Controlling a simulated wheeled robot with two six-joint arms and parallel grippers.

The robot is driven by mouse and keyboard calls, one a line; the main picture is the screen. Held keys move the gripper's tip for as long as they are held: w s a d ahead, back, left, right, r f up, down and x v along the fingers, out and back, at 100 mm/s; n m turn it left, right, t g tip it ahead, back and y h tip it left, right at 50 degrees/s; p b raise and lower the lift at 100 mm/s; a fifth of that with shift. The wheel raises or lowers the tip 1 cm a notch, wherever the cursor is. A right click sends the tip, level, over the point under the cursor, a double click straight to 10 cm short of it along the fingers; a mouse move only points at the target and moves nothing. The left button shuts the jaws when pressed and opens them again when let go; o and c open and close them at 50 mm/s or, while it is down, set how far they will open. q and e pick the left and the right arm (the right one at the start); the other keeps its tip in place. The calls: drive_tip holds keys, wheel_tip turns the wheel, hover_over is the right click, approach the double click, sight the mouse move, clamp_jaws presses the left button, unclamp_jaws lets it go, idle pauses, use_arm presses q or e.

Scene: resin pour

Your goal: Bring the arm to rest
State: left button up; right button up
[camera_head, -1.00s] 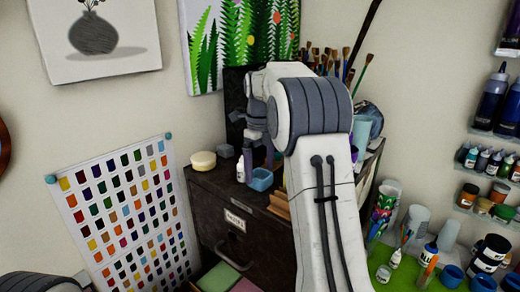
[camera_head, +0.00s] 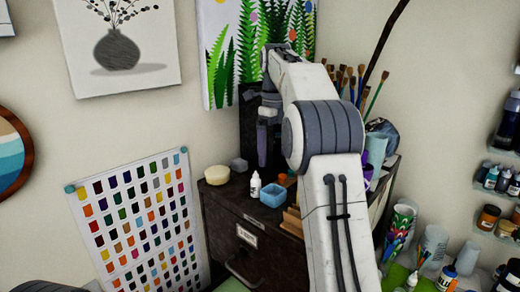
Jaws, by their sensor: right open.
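My right arm rises from the bottom of the head view and bends over a dark cabinet (camera_head: 228,222). My right gripper (camera_head: 263,145) hangs fingers down above the back of the cabinet top. It is open and shows nothing held. Its fingers are seen nearly edge-on, in front of a dark upright panel, and sit apart from the small items below. My left gripper is out of view.
On the cabinet top are a cream round tub (camera_head: 217,175), a white dropper bottle (camera_head: 255,185) and a blue cup (camera_head: 273,195). Brushes (camera_head: 362,85) stand behind my arm. A colour chart (camera_head: 140,222) hangs left. Painted cups (camera_head: 400,222) and shelved bottles (camera_head: 492,176) are right.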

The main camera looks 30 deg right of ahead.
sight(273, 187)
wheel_tip(273, 187, down, 12)
drive_tip(key=shift+f, duration=0.2)
drive_tip(key=shift+r+p, duration=0.5)
drive_tip(key=shift+r, duration=0.2)
drive_tip(key=shift+r+p, duration=0.5)
drive_tip(key=shift+f, duration=0.15)
